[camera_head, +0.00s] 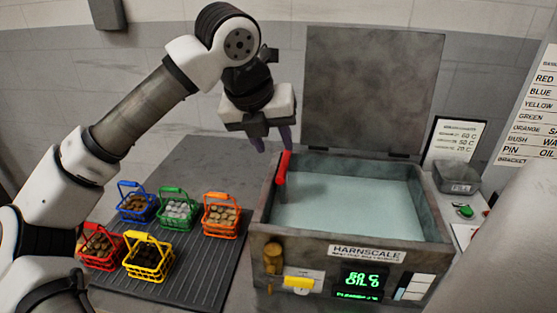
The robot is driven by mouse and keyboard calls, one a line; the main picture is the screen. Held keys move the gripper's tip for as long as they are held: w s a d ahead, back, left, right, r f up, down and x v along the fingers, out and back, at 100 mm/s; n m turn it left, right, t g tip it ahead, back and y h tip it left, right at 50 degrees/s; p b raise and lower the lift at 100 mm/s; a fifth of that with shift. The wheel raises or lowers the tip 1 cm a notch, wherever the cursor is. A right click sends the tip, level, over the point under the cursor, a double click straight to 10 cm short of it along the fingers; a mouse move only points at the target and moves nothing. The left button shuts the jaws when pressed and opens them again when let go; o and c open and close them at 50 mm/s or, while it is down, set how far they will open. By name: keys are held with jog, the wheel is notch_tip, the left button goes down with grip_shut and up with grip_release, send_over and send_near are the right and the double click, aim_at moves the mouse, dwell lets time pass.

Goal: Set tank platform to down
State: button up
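The tank (330,250) is a grey metal box with its lid (370,90) raised at the back. A pale blue-grey surface (350,205) fills its opening; I cannot tell whether this is liquid or the platform. A red handle (282,167) stands upright at the tank's left rim. A green display (361,283) on the front shows a temperature and "OIL"; its lowest line is too blurred to read. My gripper (272,142) points down just above and left of the red handle. Its two dark fingers are apart, with nothing visible between them.
Several coloured baskets with small parts, among them a blue basket (137,204) and a yellow basket (149,256), stand on a dark ribbed mat (205,275) left of the tank. A brass knob (272,258) and a yellow control (299,283) are on the front. A grey bin (457,178) and green button (466,212) are at right.

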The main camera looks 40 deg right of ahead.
jog(key=b+v, duration=0.1)
jog(key=v, duration=0.6)
jog(key=shift+s, duration=0.1)
